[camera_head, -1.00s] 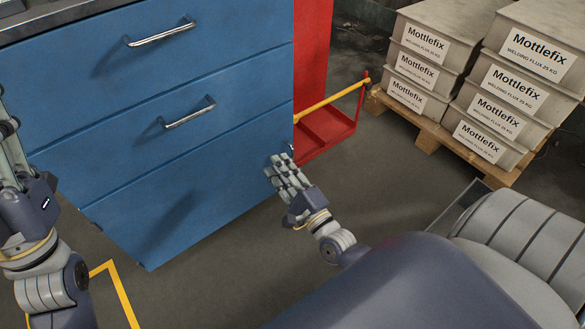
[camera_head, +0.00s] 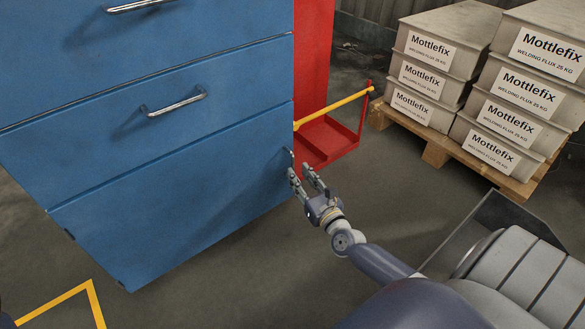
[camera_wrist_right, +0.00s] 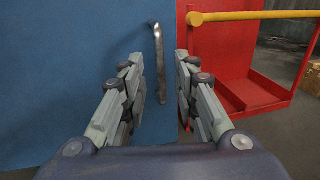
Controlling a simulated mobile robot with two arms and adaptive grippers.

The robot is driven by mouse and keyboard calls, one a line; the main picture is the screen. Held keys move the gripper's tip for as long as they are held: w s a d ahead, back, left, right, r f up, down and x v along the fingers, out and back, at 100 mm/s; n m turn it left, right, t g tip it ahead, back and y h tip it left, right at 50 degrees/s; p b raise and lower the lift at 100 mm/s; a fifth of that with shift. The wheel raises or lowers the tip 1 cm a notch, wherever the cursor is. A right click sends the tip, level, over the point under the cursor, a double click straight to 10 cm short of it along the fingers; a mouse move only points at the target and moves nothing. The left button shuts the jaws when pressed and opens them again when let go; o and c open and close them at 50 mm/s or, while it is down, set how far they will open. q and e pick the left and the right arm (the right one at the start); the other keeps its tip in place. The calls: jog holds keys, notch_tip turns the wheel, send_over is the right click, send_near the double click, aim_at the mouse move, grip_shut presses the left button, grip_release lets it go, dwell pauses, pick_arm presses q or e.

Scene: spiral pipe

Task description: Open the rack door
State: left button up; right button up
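The blue rack (camera_head: 215,125) fills the left of the head view. Its lower front panel, the door (camera_head: 170,215), is closed. A vertical metal handle sits near the panel's right edge; its end (camera_head: 290,156) shows just beyond my right gripper (camera_head: 298,172). In the right wrist view the handle (camera_wrist_right: 160,85) lies between the spread fingers of my right gripper (camera_wrist_right: 160,62). That gripper is open, and I see no clear contact with the handle. My left gripper is not in view.
Two drawers with metal handles (camera_head: 174,104) are above the door. A red stand (camera_head: 330,138) with a yellow bar (camera_head: 335,107) is right of the rack. Stacked flux boxes (camera_head: 423,85) sit on a wooden pallet (camera_head: 437,152) farther right. Bare floor lies before the door.

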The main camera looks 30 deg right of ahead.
aim_at(293, 167)
jog(key=shift+w+d+b, duration=0.2)
jog(key=shift+w+b, duration=0.1)
jog(key=shift+w, duration=1.1)
jog(key=shift+w+d+b, duration=0.15)
jog(key=shift+w+b, duration=0.1)
jog(key=shift+w, duration=1.1)
grip_shut()
